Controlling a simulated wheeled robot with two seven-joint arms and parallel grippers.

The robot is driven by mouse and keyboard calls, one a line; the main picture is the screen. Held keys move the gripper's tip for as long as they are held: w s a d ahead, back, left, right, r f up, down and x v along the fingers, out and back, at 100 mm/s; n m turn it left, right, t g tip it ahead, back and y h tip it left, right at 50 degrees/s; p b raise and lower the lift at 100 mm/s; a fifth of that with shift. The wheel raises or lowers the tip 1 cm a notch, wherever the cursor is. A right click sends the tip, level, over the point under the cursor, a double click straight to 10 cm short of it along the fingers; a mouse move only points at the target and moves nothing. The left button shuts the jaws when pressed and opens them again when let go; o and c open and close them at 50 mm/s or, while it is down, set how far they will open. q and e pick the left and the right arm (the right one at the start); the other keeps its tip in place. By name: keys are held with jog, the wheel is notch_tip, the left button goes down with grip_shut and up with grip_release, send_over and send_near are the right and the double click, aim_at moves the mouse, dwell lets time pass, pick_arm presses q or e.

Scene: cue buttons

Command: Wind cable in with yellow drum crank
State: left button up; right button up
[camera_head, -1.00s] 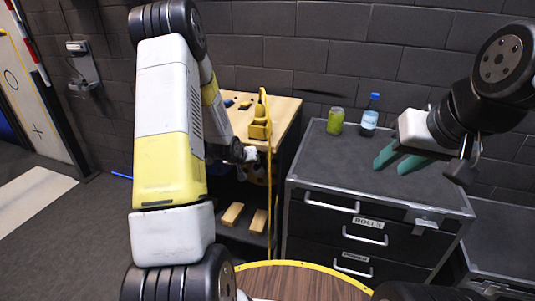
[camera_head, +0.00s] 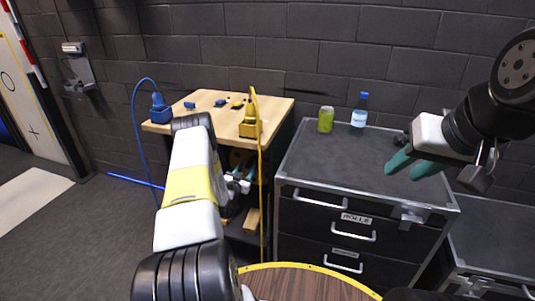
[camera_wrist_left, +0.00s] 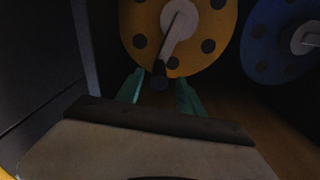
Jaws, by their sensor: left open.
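The yellow drum (camera_wrist_left: 200,25) with dark round holes fills the top middle of the left wrist view. Its pale crank arm (camera_wrist_left: 178,32) points down to a dark handle knob (camera_wrist_left: 160,76). My left gripper (camera_wrist_left: 159,90) is open, with one green finger on each side of the knob; I cannot tell if they touch it. In the head view my left gripper (camera_head: 238,182) is at the shelf under the wooden table. The yellow cable (camera_head: 262,190) hangs from a yellow guide (camera_head: 250,125) on the table. My right gripper (camera_head: 414,164) is open and empty above the dark cabinet.
A blue drum (camera_wrist_left: 275,45) is right of the yellow one. A blue guide (camera_head: 160,109) with a blue cable (camera_head: 137,120) stands on the wooden table (camera_head: 205,104). Shelf walls are close around my left gripper.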

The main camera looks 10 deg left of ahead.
aim_at(253, 160)
pick_arm(q)
jog(key=w, duration=0.6)
jog(key=shift+w+d, duration=0.3)
jog(key=shift+w, duration=0.1)
grip_shut()
dwell(1.0)
